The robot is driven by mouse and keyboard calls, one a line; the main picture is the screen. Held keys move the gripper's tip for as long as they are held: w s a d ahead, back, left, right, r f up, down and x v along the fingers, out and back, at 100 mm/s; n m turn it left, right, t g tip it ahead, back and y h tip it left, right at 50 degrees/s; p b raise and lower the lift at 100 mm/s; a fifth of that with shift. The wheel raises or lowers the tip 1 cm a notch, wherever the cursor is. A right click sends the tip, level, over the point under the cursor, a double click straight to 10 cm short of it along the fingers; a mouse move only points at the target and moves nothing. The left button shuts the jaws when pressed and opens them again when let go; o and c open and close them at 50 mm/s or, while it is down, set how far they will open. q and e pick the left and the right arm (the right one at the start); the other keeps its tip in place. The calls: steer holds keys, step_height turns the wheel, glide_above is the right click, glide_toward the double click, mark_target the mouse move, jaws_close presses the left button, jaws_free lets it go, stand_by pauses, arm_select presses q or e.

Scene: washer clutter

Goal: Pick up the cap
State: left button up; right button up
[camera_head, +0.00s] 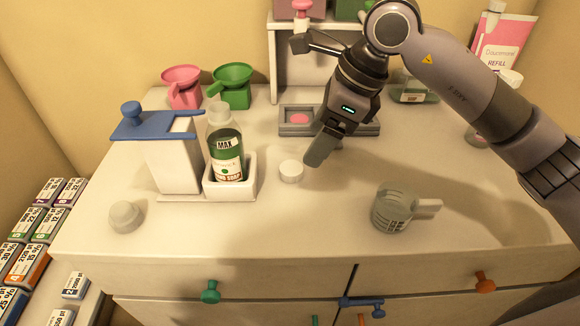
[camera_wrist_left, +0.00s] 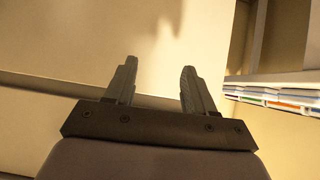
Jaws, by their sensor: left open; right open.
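A small round white cap (camera_head: 291,171) lies on the white cabinet top, just right of the soap bottle's holder. My right gripper (camera_head: 312,160) is above the counter just to the right of the cap, pointing down and to the left; it is open and nothing shows in it. A grey knob-like piece (camera_head: 126,216) lies at the counter's left front; I cannot tell if it is also a cap. My left gripper (camera_wrist_left: 155,80) shows only in the left wrist view, open and empty, facing a pale surface.
A green soap bottle (camera_head: 226,150) stands in a white holder (camera_head: 231,190), beside a blue-topped dispenser (camera_head: 175,165). A grey cup (camera_head: 393,208) sits at front right. A grey tray (camera_head: 297,128) is behind the gripper. The front middle is clear.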

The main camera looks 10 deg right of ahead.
mark_target(293, 168)
steer(key=a+f, duration=0.2)
steer(key=f, duration=0.1)
steer(key=a+f, duration=0.1)
steer(key=shift+w+a+f+p, duration=0.15)
steer(key=shift+w+f+p, duration=0.1)
steer(key=shift+f+p, duration=0.15)
steer(key=shift+w+a+f, duration=0.1)
steer(key=shift+f, duration=0.3)
steer(key=c, duration=1.1)
